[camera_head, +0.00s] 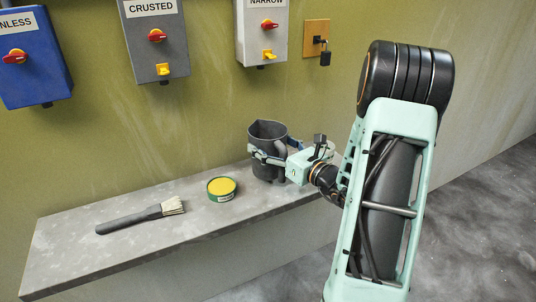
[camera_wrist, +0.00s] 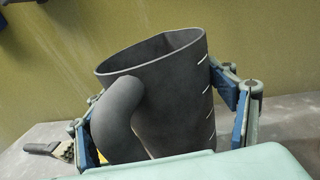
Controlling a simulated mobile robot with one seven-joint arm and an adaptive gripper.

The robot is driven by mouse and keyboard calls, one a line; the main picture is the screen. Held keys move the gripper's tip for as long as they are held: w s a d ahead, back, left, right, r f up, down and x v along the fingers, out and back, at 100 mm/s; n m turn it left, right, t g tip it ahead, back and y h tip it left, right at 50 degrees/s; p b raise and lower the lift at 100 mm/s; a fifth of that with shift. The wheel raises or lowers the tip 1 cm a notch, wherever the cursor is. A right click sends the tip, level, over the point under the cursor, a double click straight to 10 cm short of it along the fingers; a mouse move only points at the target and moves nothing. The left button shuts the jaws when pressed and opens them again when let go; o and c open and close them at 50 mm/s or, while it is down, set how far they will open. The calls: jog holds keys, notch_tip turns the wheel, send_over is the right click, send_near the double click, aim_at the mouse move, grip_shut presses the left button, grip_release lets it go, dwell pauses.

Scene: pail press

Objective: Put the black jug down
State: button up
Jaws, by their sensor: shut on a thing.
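The black jug (camera_head: 266,133) is at the right part of the grey shelf, upright or nearly so. In the wrist view the jug (camera_wrist: 180,100) fills the middle, with its handle toward the camera and pale marks down its right side. My gripper (camera_head: 268,157) reaches in from the right and is shut around the jug's body. In the wrist view its blue-padded fingers stand on both sides of the jug. The jug's base looks at or close to the shelf top; I cannot tell whether it touches.
The shelf (camera_head: 70,262) also holds a green tin with a yellow top (camera_head: 221,188) left of the jug and a brush (camera_head: 142,217) farther left. Switch boxes (camera_head: 156,40) and a padlock (camera_head: 325,58) are on the wall above. Bare shelf lies between the tin and the jug.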

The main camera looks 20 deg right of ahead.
jog(key=shift+w+a+f, duration=0.1)
jog(key=shift+w+f, duration=0.05)
jog(key=shift+f, duration=0.75)
jog(key=shift+w+f, duration=0.1)
jog(key=shift+f, duration=0.75)
jog(key=shift+f, duration=0.1)
jog(key=shift+f+b, duration=0.15)
jog(key=shift+b, duration=0.25)
jog(key=o, duration=1.4)
jog(key=shift+r+p, duration=0.35)
jog(key=v, duration=1.2)
jog(key=shift+f, duration=0.15)
